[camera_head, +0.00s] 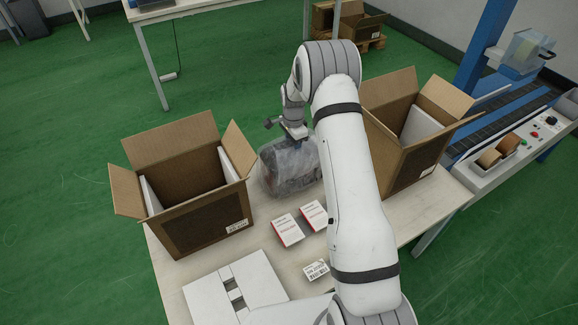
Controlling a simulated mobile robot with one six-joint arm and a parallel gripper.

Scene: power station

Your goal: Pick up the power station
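The power station (284,174) looks like a dark, boxy unit wrapped in clear plastic. It stands on the table between two open cardboard boxes, and my arm covers its right side. My gripper (283,127) is at its upper left edge, pointing down, just above or touching the wrap; I cannot tell which. One dark finger shows to the left; the rest is small and partly hidden, so I cannot tell how far the fingers are apart.
Open cardboard boxes stand left (200,227) and right (408,175). Two red-and-white cartons (289,230), a small labelled box (316,270) and a white foam piece (236,293) lie on the table (263,238). A conveyor (505,115) with a control panel is at right.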

